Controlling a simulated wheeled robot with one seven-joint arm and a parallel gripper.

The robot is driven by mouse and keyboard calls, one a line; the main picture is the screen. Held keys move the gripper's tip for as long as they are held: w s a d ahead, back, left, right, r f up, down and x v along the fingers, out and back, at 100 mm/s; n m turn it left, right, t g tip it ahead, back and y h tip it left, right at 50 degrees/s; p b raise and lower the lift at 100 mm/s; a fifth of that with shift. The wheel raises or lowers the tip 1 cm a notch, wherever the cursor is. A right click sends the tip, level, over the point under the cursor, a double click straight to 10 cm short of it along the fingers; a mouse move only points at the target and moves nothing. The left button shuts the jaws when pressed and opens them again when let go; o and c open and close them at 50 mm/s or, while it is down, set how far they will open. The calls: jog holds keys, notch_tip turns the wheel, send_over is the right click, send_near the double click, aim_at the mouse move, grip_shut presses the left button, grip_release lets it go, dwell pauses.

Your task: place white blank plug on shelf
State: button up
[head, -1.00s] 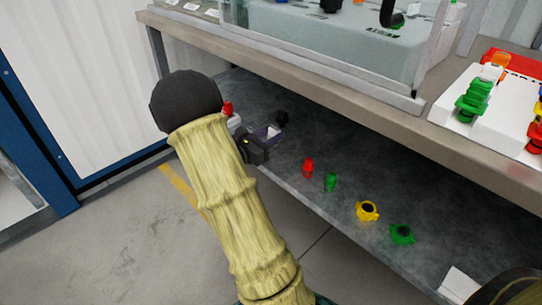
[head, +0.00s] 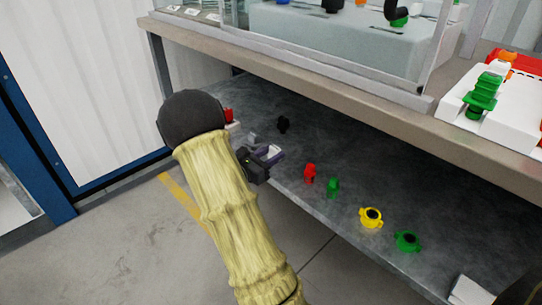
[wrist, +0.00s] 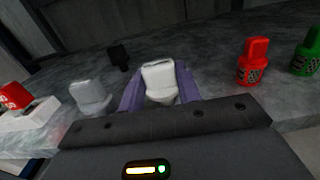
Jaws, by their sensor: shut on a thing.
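My gripper (wrist: 160,88) has purple fingers, one on each side of a white blank plug (wrist: 160,80), and is shut on it. In the head view my gripper (head: 267,154) is over the front part of the grey shelf (head: 330,215) under the bench, with the white plug (head: 270,151) small between the fingers. I cannot tell whether the plug's lower end touches the shelf; it is hidden by the gripper. A second, greyish-white plug (wrist: 90,95) stands on the shelf to the left, apart from the fingers.
A black plug (head: 283,124) stands behind. To the right are a red plug (head: 310,173), a green plug (head: 333,187), a yellow winged part (head: 371,217) and a green winged part (head: 407,242). A red piece on a white block (wrist: 25,112) is at left. The bench top (head: 300,72) overhangs the shelf.

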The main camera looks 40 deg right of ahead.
jog(key=shift+f, duration=0.1)
jog(key=o, duration=1)
jog(key=shift+c, duration=0.2)
jog(key=shift+a, duration=0.15)
jog(key=s+a+p, duration=0.1)
jog(key=a+p, duration=0.3)
jog(key=a, duration=0.7)
jog(key=shift+a+p, duration=0.35)
